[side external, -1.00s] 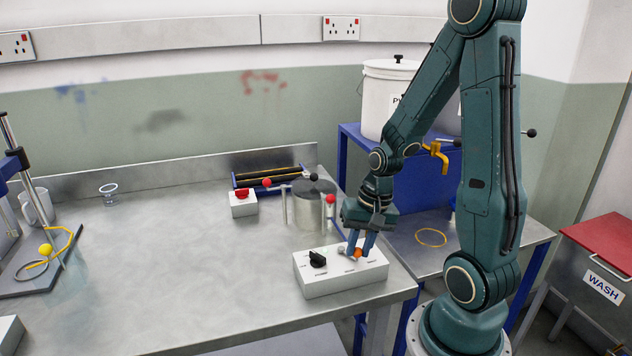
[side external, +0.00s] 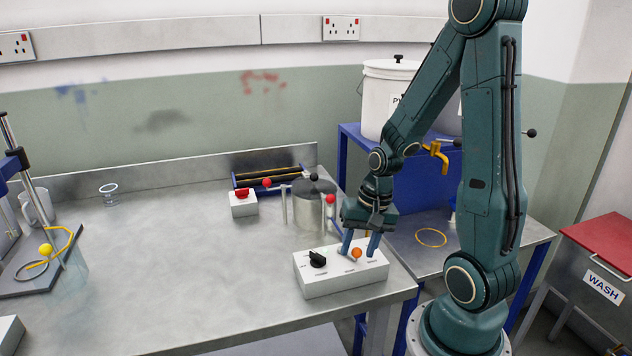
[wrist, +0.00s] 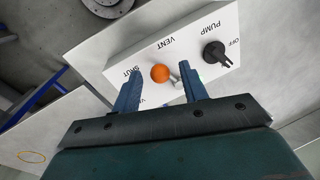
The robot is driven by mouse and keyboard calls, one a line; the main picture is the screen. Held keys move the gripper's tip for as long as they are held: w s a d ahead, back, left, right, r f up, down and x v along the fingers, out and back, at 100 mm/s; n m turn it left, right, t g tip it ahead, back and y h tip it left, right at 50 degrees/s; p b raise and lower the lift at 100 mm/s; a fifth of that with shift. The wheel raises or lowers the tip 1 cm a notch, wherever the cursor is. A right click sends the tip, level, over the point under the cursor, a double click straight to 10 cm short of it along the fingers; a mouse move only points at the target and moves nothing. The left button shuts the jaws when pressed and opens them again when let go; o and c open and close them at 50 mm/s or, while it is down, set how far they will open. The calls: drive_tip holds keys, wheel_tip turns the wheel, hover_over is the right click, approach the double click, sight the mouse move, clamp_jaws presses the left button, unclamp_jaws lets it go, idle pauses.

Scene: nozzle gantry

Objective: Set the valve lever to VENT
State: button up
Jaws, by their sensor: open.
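The valve lever's orange knob (side external: 356,253) is on top of the white control box (side external: 345,277). In the wrist view the orange knob (wrist: 160,73) lies between the VENT and SHUT labels, with a short metal stem beside it; I cannot tell which mark the lever is set to. My gripper (side external: 360,246) points down over the box. In the wrist view my gripper (wrist: 160,92) is open, with one blue finger on each side of the knob and a gap to both. The last label by the left finger is partly hidden.
A black PUMP dial (wrist: 215,54) by an OFF mark sits on the same box. The bench to the left is mostly clear.

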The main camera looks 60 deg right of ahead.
drive_tip(key=shift+r, duration=0.15)
wheel_tip(320, 180, up, 13)
drive_tip(key=s+d, duration=0.1)
drive_tip(key=s, duration=0.1)
drive_tip(key=shift+d+r, duration=0.15)
drive_tip(key=shift+d, duration=0.1)
idle(0.4)
idle(0.3)
drive_tip(key=shift+w+a+n+g+h, duration=0.75)
drive_tip(key=shift+w+a+n, duration=0.3)
drive_tip(key=shift+n, duration=0.1)
drive_tip(key=shift+w+a+n+g+h, duration=0.75)
drive_tip(key=shift+w+a+n, duration=0.3)
drive_tip(key=shift+n, duration=0.1)
drive_tip(key=shift+s+d+f, duration=0.25)
drive_tip(key=shift+d+f, duration=0.1)
drive_tip(key=shift+f, duration=1.95)
drive_tip(key=shift+s+d+f, duration=0.25)
drive_tip(key=shift+d+f, duration=0.15)
drive_tip(key=shift+f, duration=1.85)
drive_tip(key=shift+s+d+f, duration=0.25)
drive_tip(key=shift+d+f, duration=0.1)
drive_tip(key=shift+f, duration=1.95)
